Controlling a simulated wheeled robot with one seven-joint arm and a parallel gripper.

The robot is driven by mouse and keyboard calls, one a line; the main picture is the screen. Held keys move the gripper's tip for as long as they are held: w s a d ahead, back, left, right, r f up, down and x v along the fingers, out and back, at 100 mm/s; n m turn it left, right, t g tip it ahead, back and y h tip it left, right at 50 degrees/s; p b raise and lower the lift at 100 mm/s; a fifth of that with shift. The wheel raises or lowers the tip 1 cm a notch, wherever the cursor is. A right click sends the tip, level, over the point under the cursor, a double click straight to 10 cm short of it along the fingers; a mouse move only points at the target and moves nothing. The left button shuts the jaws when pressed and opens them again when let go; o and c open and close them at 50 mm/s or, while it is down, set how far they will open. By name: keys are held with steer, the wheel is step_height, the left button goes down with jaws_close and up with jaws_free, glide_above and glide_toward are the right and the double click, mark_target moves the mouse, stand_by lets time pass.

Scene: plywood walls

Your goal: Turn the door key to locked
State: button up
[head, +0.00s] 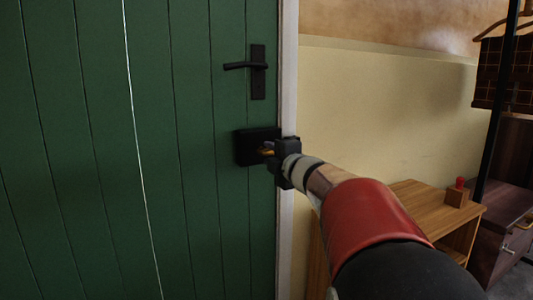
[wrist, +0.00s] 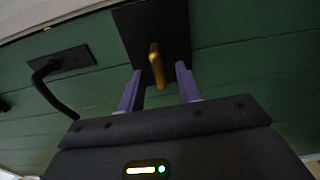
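The door key (wrist: 156,66) is brass-coloured and sticks out of a black lock plate (wrist: 175,30) on a green door (head: 80,150). In the head view the key (head: 266,152) shows as a small yellow spot in front of the lock plate (head: 252,147), partly covered by my gripper. My gripper (wrist: 159,87) is open, with one purple finger on each side of the key and a gap to it on both sides. In the head view my gripper (head: 270,150) is right at the lock.
A black door handle (head: 244,66) is above the lock, and it also shows in the wrist view (wrist: 47,82). A white door frame (head: 288,60) is just right of the lock. A wooden cabinet (head: 415,198) with a small red-topped block (head: 457,194) stands at the right.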

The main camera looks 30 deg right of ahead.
steer(key=s, duration=0.5)
steer(key=shift+w, duration=0.1)
steer(key=m+g+h+p, duration=0.1)
steer(key=m+h+p, duration=0.3)
steer(key=m, duration=0.4)
glide_toward(269, 154)
steer(key=r, duration=0.2)
steer(key=s+a+f+m+g+y+p, duration=0.1)
steer(key=s+a+f+m+g+p, duration=0.1)
steer(key=s+a+f, duration=0.3)
steer(key=s+a+f+m+g+y+p, duration=0.1)
steer(key=s+a+f+m+g, duration=0.4)
steer(key=s, duration=0.5)
steer(key=s+a+f+m+g+y+p, duration=0.1)
steer(key=s+a+f+m+g+p, duration=0.2)
steer(key=s, duration=0.5)
steer(key=a+f+g, duration=0.1)
steer(key=a+f, duration=0.1)
steer(key=shift+s+a+m+p, duration=0.3)
steer(key=shift+s+p, duration=0.05)
